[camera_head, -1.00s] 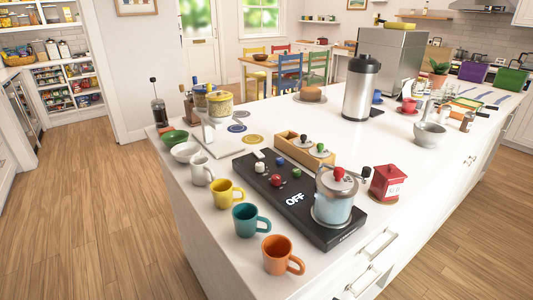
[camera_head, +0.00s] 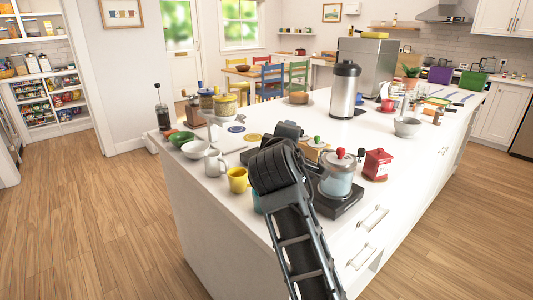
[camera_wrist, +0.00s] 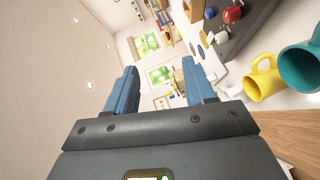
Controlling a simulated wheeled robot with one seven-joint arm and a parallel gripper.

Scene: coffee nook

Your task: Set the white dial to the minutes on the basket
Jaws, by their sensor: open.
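The white dial (camera_wrist: 221,37) sits on the black control base (camera_wrist: 245,35) at the upper right of the wrist view, beside a red dial (camera_wrist: 232,14) and a blue dial (camera_wrist: 210,13). My arm hides these dials in the head view, where only the right end of the base (camera_head: 340,206) shows under the glass pot (camera_head: 336,178). My gripper (camera_wrist: 162,90) is open and empty, its blue fingers apart from the dials. A small tan basket (camera_head: 5,73) stands on the far-left pantry shelf. I can read no minutes on it.
Yellow (camera_wrist: 264,79) and teal (camera_wrist: 302,66) mugs stand along the counter edge near the base. A grey-white mug (camera_head: 215,166) and bowls stand farther left. A red canister (camera_head: 376,164) stands right of the pot.

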